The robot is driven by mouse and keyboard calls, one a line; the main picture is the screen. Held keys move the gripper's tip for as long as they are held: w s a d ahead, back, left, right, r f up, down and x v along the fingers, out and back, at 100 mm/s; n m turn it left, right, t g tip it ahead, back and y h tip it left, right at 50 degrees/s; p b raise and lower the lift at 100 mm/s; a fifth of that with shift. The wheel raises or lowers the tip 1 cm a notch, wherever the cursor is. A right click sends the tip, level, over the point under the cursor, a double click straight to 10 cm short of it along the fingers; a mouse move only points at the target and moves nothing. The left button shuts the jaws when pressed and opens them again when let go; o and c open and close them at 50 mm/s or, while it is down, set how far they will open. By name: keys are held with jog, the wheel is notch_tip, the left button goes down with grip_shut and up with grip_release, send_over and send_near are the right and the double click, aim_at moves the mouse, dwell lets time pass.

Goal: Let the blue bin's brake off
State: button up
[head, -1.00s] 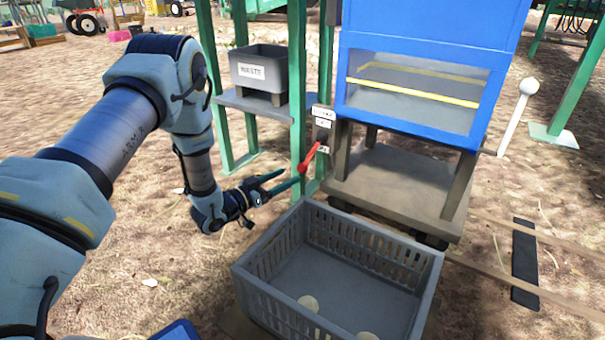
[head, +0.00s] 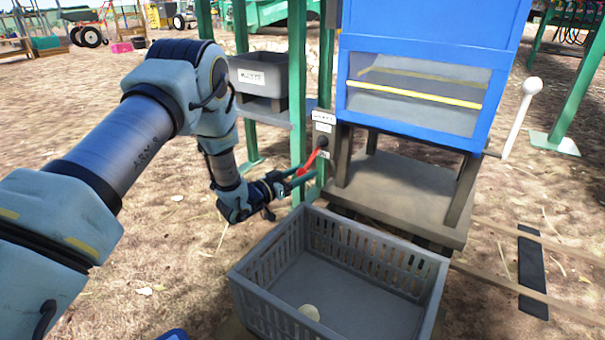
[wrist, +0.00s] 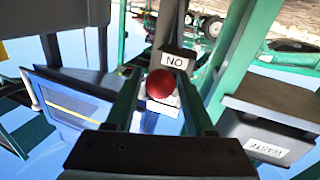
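The blue bin (head: 430,45) stands on a grey wheeled stand at the upper right, with a clear front window. A red lever (head: 308,163) sticks out of a labelled grey panel (head: 323,128) on the green post left of the bin. A white lever with a round knob (head: 523,110) leans at the bin's right side. I cannot tell which lever is the brake. My gripper (head: 300,180) is at the red lever's end. In the wrist view, its red round end (wrist: 160,84) lies between my two parted fingers, with gaps showing on both sides.
A grey waste box (head: 258,75) sits on a shelf behind my arm. Green posts (head: 297,100) stand close to my gripper. Rails (head: 480,270) run at the right.

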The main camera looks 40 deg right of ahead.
grip_shut()
dwell(1.1)
